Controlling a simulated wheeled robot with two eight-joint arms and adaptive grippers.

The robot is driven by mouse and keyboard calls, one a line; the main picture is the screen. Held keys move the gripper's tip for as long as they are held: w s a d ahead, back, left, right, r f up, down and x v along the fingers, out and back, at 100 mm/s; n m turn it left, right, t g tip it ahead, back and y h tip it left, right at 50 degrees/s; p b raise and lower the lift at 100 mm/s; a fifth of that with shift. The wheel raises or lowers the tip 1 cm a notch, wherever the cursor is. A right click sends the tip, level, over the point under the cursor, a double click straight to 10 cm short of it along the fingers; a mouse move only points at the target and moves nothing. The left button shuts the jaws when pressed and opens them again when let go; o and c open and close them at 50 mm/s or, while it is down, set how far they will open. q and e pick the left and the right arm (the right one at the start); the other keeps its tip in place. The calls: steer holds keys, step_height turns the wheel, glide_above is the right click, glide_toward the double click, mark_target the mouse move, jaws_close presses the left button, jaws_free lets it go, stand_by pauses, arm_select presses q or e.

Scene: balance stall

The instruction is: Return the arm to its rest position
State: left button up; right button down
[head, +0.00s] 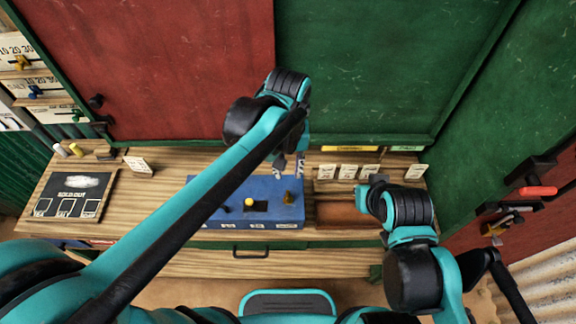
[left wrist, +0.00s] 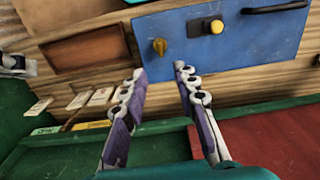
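My left arm reaches in from the left across the counter. Its gripper (head: 289,168) is above the back right part of a blue box (head: 223,194), near a brass knob (head: 288,197). In the left wrist view the two fingers (left wrist: 160,72) stand apart with nothing between them, and the blue box (left wrist: 215,42) lies beyond their tips. My right arm is folded at the right, over the right part of the counter. Its gripper (head: 366,192) is small and partly hidden by the wrist, so its opening cannot be made out.
A "SOLD OUT" slate (head: 70,190) lies at the left. Red (head: 150,60) and green (head: 360,60) panels rise behind the counter.

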arm_select(q)
steer(key=s+a+f+t+b, duration=0.1)
steer(key=a+f+t, duration=0.1)
steer(key=a, duration=0.4)
steer(key=s+a+f+t+b, duration=0.2)
steer(key=a, duration=0.4)
steer(key=s+a+f+t+b, duration=0.2)
steer(key=a+f+t, duration=0.1)
steer(key=a, duration=0.3)
steer(key=shift+s, duration=0.15)
